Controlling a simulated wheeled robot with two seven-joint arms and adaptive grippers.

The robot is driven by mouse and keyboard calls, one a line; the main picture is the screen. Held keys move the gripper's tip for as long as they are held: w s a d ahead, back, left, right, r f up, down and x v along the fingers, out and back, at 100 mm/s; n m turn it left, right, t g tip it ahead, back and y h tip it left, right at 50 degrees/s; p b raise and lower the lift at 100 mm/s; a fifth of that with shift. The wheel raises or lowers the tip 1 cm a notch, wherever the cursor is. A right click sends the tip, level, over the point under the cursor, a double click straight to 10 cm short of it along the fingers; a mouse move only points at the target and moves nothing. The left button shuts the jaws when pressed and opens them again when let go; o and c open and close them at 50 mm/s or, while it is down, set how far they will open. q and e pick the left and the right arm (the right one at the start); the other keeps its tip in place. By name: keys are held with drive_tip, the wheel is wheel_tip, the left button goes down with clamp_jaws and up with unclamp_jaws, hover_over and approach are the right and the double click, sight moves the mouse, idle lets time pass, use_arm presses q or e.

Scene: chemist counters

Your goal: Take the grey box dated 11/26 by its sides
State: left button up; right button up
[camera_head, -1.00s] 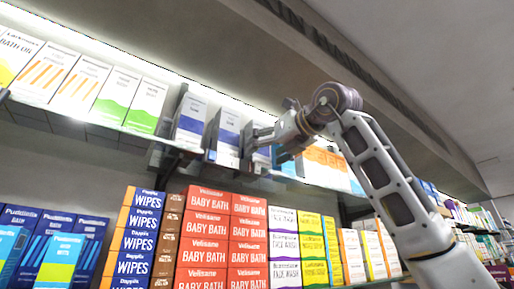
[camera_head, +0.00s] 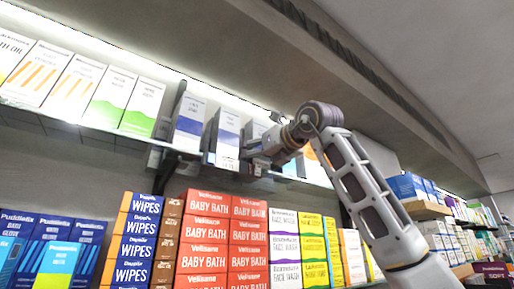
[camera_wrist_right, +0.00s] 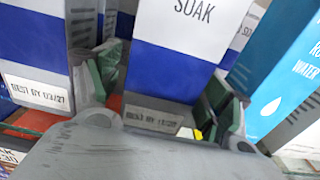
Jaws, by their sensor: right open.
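A box (camera_wrist_right: 172,62) with a white top reading "SOAK", a blue band and a grey lower part stands upright in the right wrist view. Its dark date line at the bottom is too blurred to read surely. My right gripper (camera_wrist_right: 160,95) is open, with one green-padded finger at each side of this box; I cannot tell whether the pads touch it. In the head view my right gripper (camera_head: 262,158) is at the shelf front, hiding most of the box (camera_head: 256,130) behind it. My left gripper is not in view.
A similar box (camera_wrist_right: 35,70) marked "BEST BY 03/27" stands close on the left, and a light-blue water box (camera_wrist_right: 280,65) on the right. In the head view, similar boxes (camera_head: 224,138) stand left of the gripper.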

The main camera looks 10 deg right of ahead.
sight(260, 135)
drive_tip(key=c, duration=1.2)
drive_tip(key=shift+o, duration=0.2)
drive_tip(key=shift+s+r, duration=0.1)
drive_tip(key=shift+r, duration=0.1)
drive_tip(key=shift+s+d+r, duration=0.1)
drive_tip(key=shift+s+r, duration=0.05)
drive_tip(key=shift+r, duration=3.2)
drive_tip(key=shift+s+d+b, duration=0.25)
drive_tip(key=shift+s+b, duration=0.15)
drive_tip(key=shift+s, duration=0.25)
drive_tip(key=b+v, duration=0.4)
drive_tip(key=v, duration=1.4)
drive_tip(key=shift+s, duration=0.15)
